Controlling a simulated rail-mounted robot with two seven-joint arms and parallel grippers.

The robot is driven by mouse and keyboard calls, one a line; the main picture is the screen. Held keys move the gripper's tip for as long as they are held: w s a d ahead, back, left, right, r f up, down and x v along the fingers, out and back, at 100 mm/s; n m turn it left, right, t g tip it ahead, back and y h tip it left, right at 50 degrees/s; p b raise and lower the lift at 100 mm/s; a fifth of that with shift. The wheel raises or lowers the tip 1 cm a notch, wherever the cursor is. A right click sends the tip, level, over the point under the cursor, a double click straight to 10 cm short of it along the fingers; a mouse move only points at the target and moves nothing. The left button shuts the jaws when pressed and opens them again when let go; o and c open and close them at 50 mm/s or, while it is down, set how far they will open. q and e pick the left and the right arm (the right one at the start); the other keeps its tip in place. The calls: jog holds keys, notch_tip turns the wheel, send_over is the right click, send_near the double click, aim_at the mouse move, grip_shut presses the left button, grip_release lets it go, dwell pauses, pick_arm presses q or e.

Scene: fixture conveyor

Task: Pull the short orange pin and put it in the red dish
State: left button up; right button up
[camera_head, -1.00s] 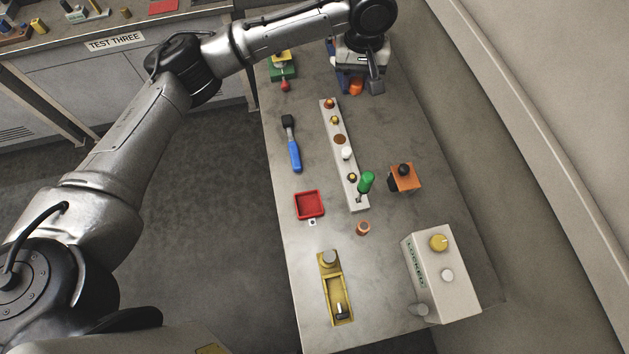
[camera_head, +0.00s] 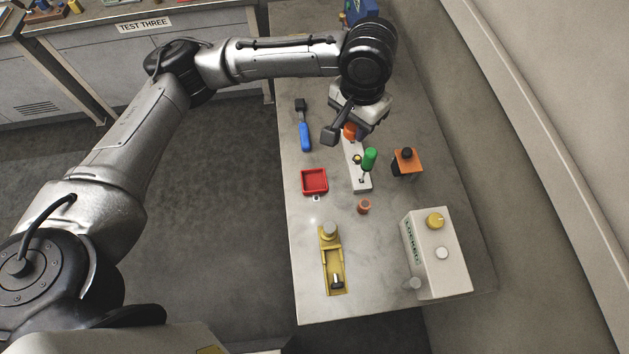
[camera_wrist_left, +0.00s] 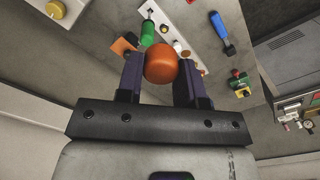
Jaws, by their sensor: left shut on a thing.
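My left gripper (camera_head: 350,127) is shut on the orange pin (camera_head: 350,131), and only its rounded orange head shows in the head view. In the left wrist view the round head of the orange pin (camera_wrist_left: 161,63) sits between the two fingers; its shank is hidden. The gripper is over the far part of the white bar, above and right of the red dish (camera_head: 315,181) in the head view. The red dish is a shallow square tray and looks empty. My right gripper is not in view.
A white bar (camera_head: 361,184) carries a green-handled piece (camera_head: 370,158). Nearby are an orange block with a black knob (camera_head: 408,162), a blue-handled tool (camera_head: 305,137), a small copper-coloured cup (camera_head: 364,207), a yellow fixture (camera_head: 333,270) and a box marked LOCKED (camera_head: 437,252).

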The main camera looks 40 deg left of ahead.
pick_arm(q)
jog(key=s+a+f+n+p, duration=0.15)
jog(key=s+f, duration=0.35)
jog(key=f, duration=0.5)
jog(key=s+a+f+n, duration=0.15)
jog(key=s+f, duration=0.25)
jog(key=f, duration=0.6)
jog(key=w+a+f+n, duration=0.1)
jog(key=w+a+f, duration=0.6)
jog(key=w, duration=0.2)
jog(key=shift+f, duration=0.35)
